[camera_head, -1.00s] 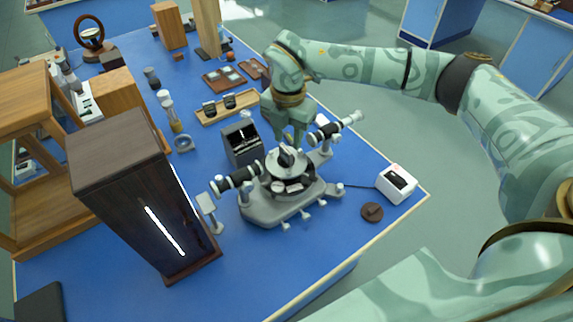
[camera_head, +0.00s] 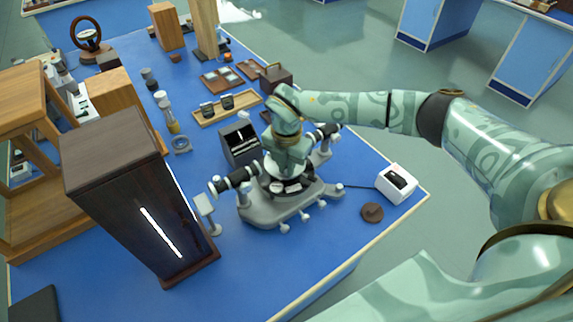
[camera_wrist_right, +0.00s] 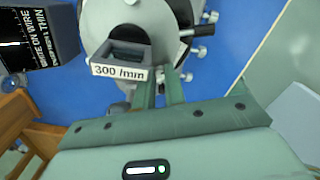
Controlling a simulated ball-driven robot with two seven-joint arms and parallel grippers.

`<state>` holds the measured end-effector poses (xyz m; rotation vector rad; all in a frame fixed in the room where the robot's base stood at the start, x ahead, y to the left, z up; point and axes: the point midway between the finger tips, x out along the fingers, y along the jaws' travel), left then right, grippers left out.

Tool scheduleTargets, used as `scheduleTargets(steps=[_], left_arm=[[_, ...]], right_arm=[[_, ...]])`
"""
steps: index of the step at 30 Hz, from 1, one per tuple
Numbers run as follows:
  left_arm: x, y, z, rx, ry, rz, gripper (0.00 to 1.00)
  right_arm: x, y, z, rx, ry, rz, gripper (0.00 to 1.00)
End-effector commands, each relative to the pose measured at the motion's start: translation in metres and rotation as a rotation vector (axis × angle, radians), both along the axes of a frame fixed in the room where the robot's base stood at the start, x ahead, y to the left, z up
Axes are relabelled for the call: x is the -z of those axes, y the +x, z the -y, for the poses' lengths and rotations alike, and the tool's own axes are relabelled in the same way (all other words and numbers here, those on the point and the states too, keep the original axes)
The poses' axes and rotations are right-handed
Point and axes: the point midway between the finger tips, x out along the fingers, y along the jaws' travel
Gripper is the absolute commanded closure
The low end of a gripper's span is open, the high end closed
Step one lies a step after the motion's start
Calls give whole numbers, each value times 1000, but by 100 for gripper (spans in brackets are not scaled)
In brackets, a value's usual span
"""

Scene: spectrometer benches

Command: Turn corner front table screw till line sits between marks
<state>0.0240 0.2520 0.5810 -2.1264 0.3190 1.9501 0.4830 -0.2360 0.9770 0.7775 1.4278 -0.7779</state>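The spectrometer (camera_head: 268,208) stands on the blue bench. Its round table is mostly covered by my right gripper (camera_head: 287,172), which points down over it. In the right wrist view, a grating holder labelled "300 /mm" (camera_wrist_right: 120,72) sits just beyond the fingers. The two right fingers (camera_wrist_right: 158,85) are a little apart, with a narrow gap and nothing visible between them. The table screws cannot be made out, nor can contact with one. A dark display box (camera_head: 238,146) stands behind; its panel (camera_wrist_right: 28,38) shows a pale line and small marks, too coarse to judge. My left gripper is out of view.
A tall dark lamp housing (camera_head: 120,205) with a bright slit stands left of the spectrometer. A white box (camera_head: 397,183) and a brown disc (camera_head: 372,212) lie to the right. A wooden tray (camera_head: 227,108) is behind.

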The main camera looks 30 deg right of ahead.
Motion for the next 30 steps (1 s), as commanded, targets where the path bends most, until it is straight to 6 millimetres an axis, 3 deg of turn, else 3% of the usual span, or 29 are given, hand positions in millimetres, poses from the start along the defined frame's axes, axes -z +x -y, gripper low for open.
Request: scheduleTargets(steps=[14, 30], left_arm=[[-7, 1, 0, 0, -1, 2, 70], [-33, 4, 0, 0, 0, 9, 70]], right_arm=[[-2, 0, 0, -68, 0, 1, 100], [-3, 1, 0, -470, -1, 2, 100]])
